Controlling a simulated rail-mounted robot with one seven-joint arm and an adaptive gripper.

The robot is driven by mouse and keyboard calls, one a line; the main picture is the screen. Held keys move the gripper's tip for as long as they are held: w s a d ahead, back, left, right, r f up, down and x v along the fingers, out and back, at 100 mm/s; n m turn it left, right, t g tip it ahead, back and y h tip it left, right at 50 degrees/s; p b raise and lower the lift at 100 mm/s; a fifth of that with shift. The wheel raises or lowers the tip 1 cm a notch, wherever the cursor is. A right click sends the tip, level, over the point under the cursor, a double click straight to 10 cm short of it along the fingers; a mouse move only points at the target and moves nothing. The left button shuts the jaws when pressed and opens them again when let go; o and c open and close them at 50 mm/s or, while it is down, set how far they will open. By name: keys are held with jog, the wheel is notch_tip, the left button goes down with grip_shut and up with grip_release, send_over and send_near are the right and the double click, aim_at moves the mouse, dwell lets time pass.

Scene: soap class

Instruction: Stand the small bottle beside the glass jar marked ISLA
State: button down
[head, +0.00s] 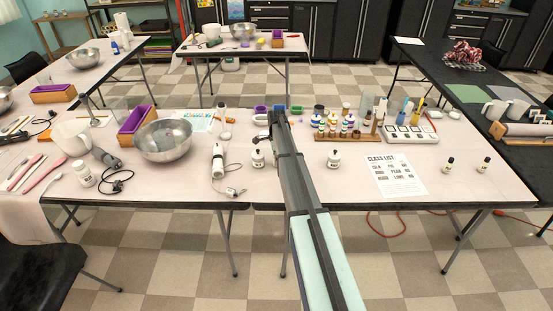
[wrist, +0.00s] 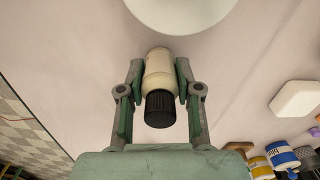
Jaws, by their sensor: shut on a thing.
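In the wrist view my gripper (wrist: 159,98) is shut on a small cream bottle (wrist: 158,66) with a ribbed black cap, a finger on each side. The cap points toward the wrist camera. In the head view the far end of my arm, near my gripper (head: 264,141), is over the middle table, and the held bottle cannot be made out. I cannot read ISLA on any jar.
A class list sheet (head: 397,176) lies right of centre, with two small dark-capped bottles (head: 449,166) (head: 483,166) beyond it. A rack of coloured bottles (head: 346,127) stands behind. A metal bowl (head: 166,141) is left. Bare tabletop lies between the right-hand jar and the sheet.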

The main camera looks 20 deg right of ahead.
jog(key=c, duration=0.8)
grip_release()
jog(key=shift+f, duration=0.1)
notch_tip(320, 180, up, 12)
jog(key=b, duration=0.3)
jog(key=shift+r+b, duration=0.2)
jog(key=shift+b, duration=0.15)
